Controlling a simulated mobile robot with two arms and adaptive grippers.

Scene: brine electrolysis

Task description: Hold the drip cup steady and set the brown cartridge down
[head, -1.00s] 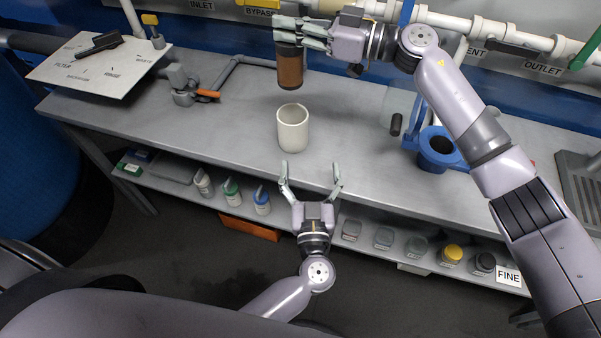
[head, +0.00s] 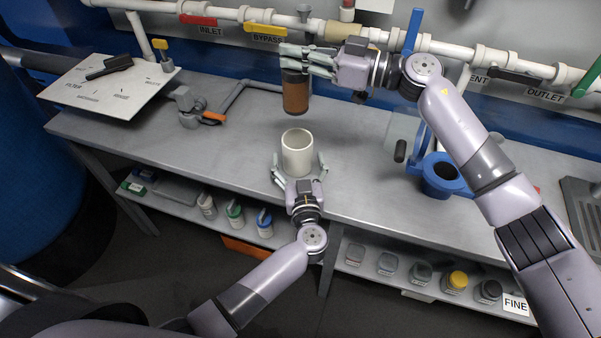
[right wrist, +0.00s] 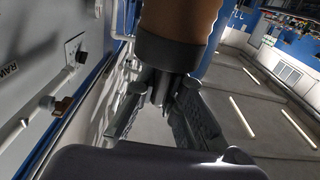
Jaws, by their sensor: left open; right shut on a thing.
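The drip cup (head: 297,153) is a white, open-topped cup standing upright on the grey bench. My left gripper (head: 299,168) is open at the cup's near side, with one finger on each side of its lower part; I cannot tell whether they touch it. The brown cartridge (head: 295,93) is upright with a dark lower rim, behind the cup in the head view. My right gripper (head: 292,62) is shut on its top and hides that end. In the right wrist view the brown cartridge (right wrist: 180,22) shows close up with its dark rim between the fingers.
A blue ring holder (head: 443,175) stands on the bench to the right. A valve fitting with an orange handle (head: 212,117) and a white labelled board (head: 112,84) are at the left. Pipes run along the wall. Several bottles and jars stand on the lower shelf.

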